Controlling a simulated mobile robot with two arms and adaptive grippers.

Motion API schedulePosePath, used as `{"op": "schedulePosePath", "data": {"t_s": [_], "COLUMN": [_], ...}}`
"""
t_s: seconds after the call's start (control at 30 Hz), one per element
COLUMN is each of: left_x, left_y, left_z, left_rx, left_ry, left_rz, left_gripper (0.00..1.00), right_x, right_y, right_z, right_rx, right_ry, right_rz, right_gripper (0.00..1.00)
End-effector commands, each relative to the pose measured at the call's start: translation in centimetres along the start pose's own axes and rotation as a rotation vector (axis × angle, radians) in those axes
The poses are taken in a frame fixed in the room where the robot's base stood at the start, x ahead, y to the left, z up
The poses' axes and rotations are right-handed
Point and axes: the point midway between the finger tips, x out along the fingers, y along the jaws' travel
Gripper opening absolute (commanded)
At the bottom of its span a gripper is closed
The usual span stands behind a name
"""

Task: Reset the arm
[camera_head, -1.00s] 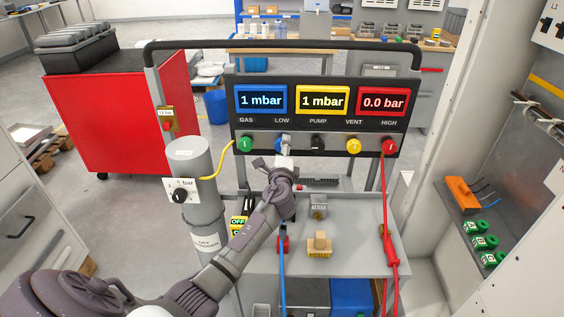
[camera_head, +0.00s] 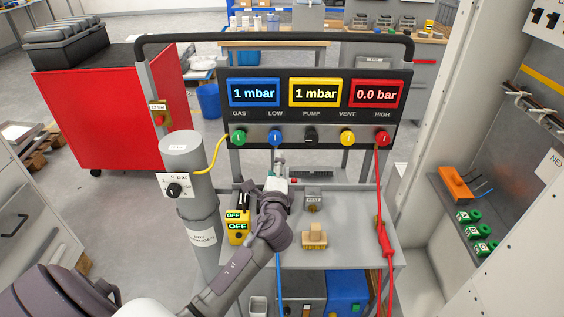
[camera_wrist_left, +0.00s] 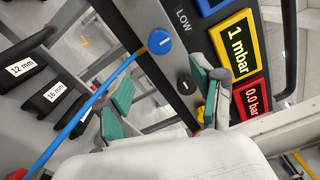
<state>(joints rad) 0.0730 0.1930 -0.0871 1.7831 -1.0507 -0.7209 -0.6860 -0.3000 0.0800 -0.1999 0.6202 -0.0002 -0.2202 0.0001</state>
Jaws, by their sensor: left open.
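My left arm comes in from the lower left, and its left gripper (camera_head: 279,170) is in front of the panel, below the blue LOW knob (camera_head: 275,137). In the left wrist view the gripper (camera_wrist_left: 163,85) is open, its green-padded fingers apart with nothing held between them. The blue knob (camera_wrist_left: 159,42) shows ahead of the fingers, apart from them, with a white mark on its face. The black PUMP knob (camera_wrist_left: 186,84) is also ahead, near the right finger. My right gripper is not in view.
The panel (camera_head: 315,100) reads 1 mbar, 1 mbar and 0.0 bar. Green, yellow and red knobs share its row. A grey shelf (camera_head: 350,255) below holds a wooden block (camera_head: 314,237). A grey cylinder (camera_head: 186,160) stands left; a red hose (camera_head: 378,200) hangs right.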

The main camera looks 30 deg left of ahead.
Motion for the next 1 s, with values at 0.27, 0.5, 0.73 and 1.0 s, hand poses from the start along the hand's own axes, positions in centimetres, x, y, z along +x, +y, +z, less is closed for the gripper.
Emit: {"op": "schedulePosePath", "data": {"t_s": [0.27,0.5,0.73,1.0], "left_x": [-0.3,-8.5,-20.6,-29.6], "left_y": [0.4,8.0,13.9,15.3], "left_z": [0.1,0.8,0.2,-0.2], "left_rx": [-0.02,-0.449,-0.845,-1.013], "left_ry": [0.0,-0.028,-0.112,-0.192], "left_rz": [0.014,0.37,0.84,1.16], "left_gripper": [0.67,0.67,0.67,0.67], "right_x": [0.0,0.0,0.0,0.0], "right_y": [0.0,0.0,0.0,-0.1], "right_z": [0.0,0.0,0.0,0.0], "right_rx": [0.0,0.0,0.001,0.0], "right_ry": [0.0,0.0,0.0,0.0], "right_rz": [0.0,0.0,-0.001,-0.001], "right_gripper": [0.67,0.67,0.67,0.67]}}
